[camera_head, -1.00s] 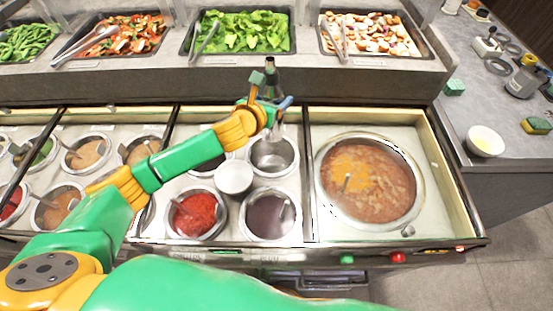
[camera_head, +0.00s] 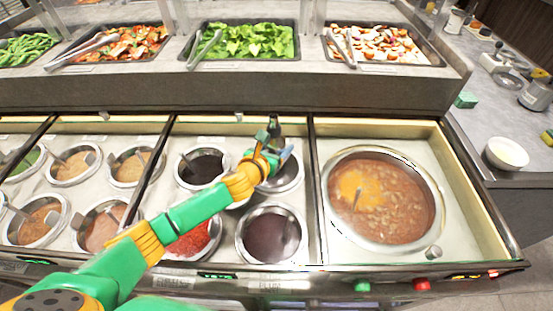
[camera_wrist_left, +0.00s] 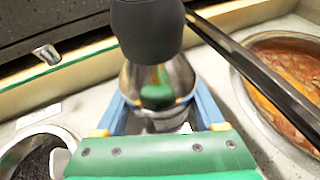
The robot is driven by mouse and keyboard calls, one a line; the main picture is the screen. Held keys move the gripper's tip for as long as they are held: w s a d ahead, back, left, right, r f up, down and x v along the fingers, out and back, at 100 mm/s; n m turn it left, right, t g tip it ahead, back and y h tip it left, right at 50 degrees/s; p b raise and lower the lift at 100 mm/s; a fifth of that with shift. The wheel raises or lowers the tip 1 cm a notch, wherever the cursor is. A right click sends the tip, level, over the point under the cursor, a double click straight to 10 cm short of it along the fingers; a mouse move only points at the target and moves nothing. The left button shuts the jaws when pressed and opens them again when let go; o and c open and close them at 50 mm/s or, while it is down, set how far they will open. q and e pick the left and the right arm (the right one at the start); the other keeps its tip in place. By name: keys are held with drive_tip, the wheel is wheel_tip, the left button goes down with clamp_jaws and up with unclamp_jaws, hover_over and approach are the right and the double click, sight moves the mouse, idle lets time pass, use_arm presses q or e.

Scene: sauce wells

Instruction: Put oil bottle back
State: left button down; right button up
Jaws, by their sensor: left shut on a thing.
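The oil bottle (camera_head: 274,127) has a dark top and stands roughly upright in my left gripper (camera_head: 273,150). In the left wrist view, its black cap (camera_wrist_left: 147,28) and shiny metal body show close up between the blue fingers of my left gripper (camera_wrist_left: 160,108), which is shut on it. In the head view, the bottle is at the rear side of a metal well (camera_head: 290,177) in the middle counter section. My gripper hides the bottle's lower part, so I cannot tell whether its base is inside the well. My right gripper is not in view.
A well of dark sauce (camera_head: 204,167) is left of the gripper, and a purple-brown sauce well (camera_head: 272,235) is in front. A large soup pot (camera_head: 382,200) is to the right. The raised ledge (camera_head: 240,90) with food trays runs behind.

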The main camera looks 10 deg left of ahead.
use_arm(q)
wheel_tip(320, 180, down, 2)
drive_tip(key=shift+f, duration=0.2)
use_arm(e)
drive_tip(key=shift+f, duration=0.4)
use_arm(q)
drive_tip(key=shift+f+b, duration=0.15)
drive_tip(key=shift+b, duration=0.15)
unclamp_jaws()
drive_tip(key=p+v, duration=0.2)
drive_tip(key=v, duration=1)
drive_tip(key=shift+r+p, duration=0.3)
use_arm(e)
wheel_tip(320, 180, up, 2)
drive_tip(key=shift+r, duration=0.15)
